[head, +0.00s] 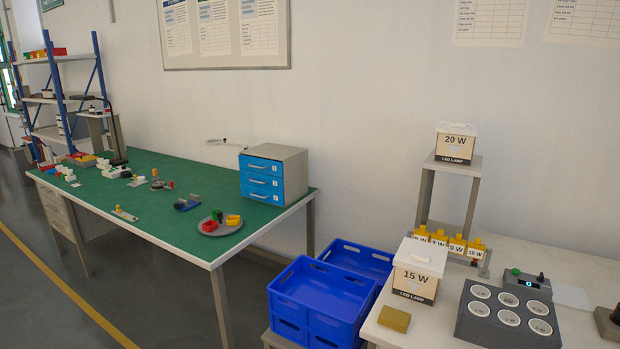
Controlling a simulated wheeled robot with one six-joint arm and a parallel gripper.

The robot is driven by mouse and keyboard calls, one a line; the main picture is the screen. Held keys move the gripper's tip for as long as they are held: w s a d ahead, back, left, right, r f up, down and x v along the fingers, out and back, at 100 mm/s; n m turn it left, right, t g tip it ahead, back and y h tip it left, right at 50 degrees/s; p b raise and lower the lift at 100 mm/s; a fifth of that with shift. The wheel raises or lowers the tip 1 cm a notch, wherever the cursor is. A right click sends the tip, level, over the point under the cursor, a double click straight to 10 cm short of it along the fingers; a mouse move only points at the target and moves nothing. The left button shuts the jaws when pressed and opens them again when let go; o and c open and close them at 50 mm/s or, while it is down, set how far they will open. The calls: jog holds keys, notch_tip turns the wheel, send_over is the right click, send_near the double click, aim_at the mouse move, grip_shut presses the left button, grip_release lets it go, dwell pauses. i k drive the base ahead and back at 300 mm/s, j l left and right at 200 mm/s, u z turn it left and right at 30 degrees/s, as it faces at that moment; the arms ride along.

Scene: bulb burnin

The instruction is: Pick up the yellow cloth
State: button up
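A small folded mustard-yellow block, which looks like the yellow cloth (394,318), lies flat on the white table (572,268) at the lower right. It is near the table's front left corner, in front of the 15 W lamp box (415,270). Nothing covers it. My gripper does not show in the head view, so I cannot see its state.
A grey block with several round sockets (478,330) stands right of the cloth. Blue crates (320,297) stand left of the table. A 20 W box (455,143) sits on a raised stand behind. A green workbench (160,215) with a blue drawer unit (273,175) is further left.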

aim_at(398, 320)
jog(key=i, duration=0.5)
jog(key=i+l+u, duration=0.15)
jog(key=i, duration=0.35)
